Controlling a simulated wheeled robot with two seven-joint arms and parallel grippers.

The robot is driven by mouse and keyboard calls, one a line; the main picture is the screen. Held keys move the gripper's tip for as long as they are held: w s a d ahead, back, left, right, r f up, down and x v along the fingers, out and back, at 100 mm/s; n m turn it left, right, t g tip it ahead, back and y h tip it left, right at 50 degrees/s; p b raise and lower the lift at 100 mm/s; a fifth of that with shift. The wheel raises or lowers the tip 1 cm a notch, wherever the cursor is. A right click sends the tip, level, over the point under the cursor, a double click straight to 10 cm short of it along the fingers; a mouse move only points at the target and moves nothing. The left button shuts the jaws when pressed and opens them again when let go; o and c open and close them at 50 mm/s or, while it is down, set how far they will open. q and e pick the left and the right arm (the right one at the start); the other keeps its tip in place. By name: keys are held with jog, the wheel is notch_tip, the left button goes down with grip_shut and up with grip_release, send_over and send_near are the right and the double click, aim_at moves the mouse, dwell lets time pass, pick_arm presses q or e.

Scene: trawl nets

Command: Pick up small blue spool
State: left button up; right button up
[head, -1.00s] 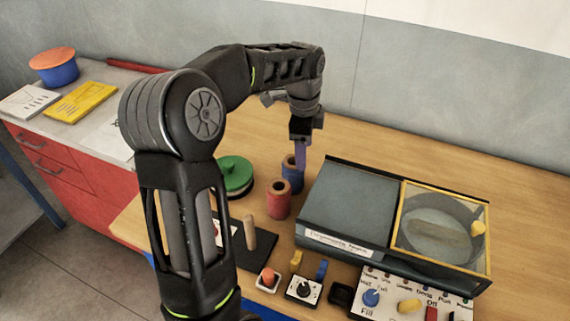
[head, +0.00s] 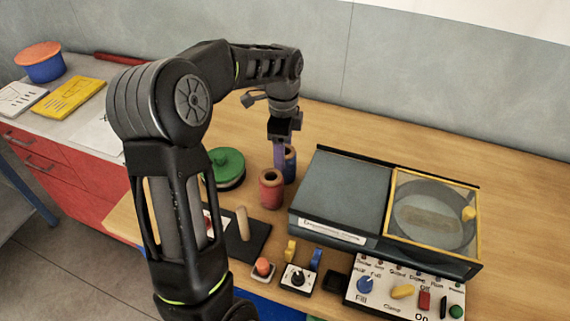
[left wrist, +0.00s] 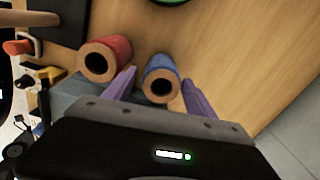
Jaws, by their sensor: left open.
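The small blue spool (head: 290,166) stands upright on the wooden table, just behind the red spool (head: 271,188). In the left wrist view the blue spool (left wrist: 162,78) lies between the two purple fingers of my left gripper (left wrist: 158,88), with its hollow end facing the camera. The red spool (left wrist: 105,58) is just outside the finger on the picture's left. In the head view my left gripper (head: 281,150) is down at the blue spool, and a purple finger partly covers it. The fingers are apart, and some wood shows between finger and spool. My right gripper is not in view.
A grey machine with a yellow-framed window (head: 394,218) stands close to the right of the spools. A green round lid (head: 226,165) is to the left. A peg board (head: 250,245) and a control panel (head: 410,290) are in front. The table behind is clear.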

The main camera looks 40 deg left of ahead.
pick_arm(q)
jog(key=f+p, duration=0.1)
jog(key=f, duration=0.4)
jog(key=shift+w+f, duration=0.1)
jog(key=shift+w, duration=0.1)
jog(key=shift+c, duration=0.2)
jog(key=c, duration=1.2)
notch_tip(320, 180, up, 10)
jog(key=shift+r+b, duration=0.1)
jog(key=shift+b, duration=0.4)
dwell(0.4)
